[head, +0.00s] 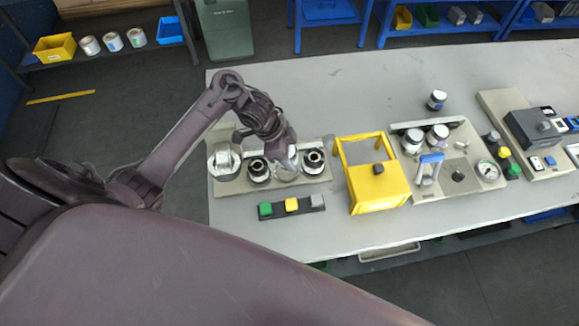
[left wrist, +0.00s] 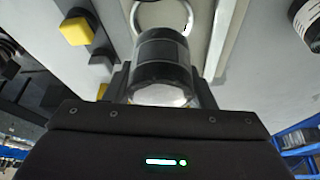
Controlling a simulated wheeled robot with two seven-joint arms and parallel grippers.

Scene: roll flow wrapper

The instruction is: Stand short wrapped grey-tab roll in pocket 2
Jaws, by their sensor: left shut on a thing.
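My left gripper (head: 284,150) is over the beige tray (head: 232,189) on the near left of the table. In the left wrist view its two fingers (left wrist: 162,88) are shut on the sides of a short dark roll (left wrist: 163,50) with a pale end face. A pale ring (left wrist: 163,13) shows just beyond the roll; I cannot tell whether the roll touches it. In the head view the gripper partly hides this spot. Dark round items with pale centres stand on either side, one left (head: 259,169) and one right (head: 313,161). I cannot read pocket numbers or see a grey tab on the roll.
A larger silver roll (head: 223,162) stands at the tray's left end. A strip with green, yellow and grey blocks (head: 291,206) lies in front. A yellow frame box (head: 378,188) stands close right, then a gauge station (head: 470,188). The table behind the tray is clear.

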